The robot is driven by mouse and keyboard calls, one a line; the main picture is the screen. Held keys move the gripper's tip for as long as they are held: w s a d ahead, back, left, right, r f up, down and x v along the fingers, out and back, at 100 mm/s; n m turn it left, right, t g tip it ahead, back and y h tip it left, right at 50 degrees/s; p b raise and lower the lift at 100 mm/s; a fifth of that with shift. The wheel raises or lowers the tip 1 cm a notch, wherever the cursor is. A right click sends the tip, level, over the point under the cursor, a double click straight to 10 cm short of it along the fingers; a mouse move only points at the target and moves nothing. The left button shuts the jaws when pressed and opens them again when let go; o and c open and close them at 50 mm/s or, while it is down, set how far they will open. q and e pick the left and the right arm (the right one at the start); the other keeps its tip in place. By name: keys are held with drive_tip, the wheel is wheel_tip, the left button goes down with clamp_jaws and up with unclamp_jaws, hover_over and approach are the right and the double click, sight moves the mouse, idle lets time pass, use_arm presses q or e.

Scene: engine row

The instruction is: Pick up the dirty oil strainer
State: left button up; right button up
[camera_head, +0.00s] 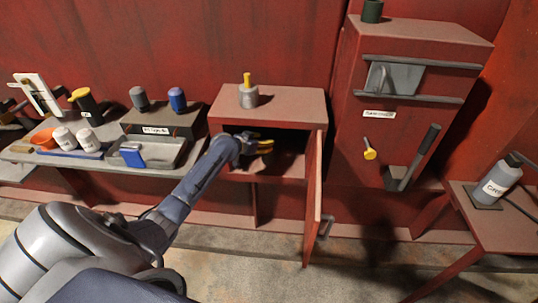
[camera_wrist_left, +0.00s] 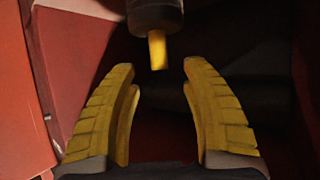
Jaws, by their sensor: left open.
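In the left wrist view a dark cylinder with a yellow stem (camera_wrist_left: 156,48), which looks like the dirty oil strainer, shows at the top centre. Its stem points toward my left gripper (camera_wrist_left: 160,95), whose yellow fingers are open with empty space between them. The stem is just beyond the fingertips, apart from both. In the head view my left arm reaches into the open red cabinet (camera_head: 313,190), the gripper inside it below the top; the strainer inside cannot be made out there. A lighter grey cylinder with a yellow stem (camera_head: 248,93) stands on the cabinet top. My right gripper is not in view.
The open cabinet door hangs at the opening's right side. Left is a bench with a metal tray (camera_head: 170,153), white bottles (camera_head: 87,140) and dark and blue cylinders (camera_head: 177,100). A tall red unit (camera_head: 395,100) stands right, and a grey bottle (camera_head: 497,182) at far right.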

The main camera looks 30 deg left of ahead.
use_arm(q)
drive_tip(key=shift+x, duration=2.15)
drive_tip(key=shift+o, duration=0.2)
clamp_jaws()
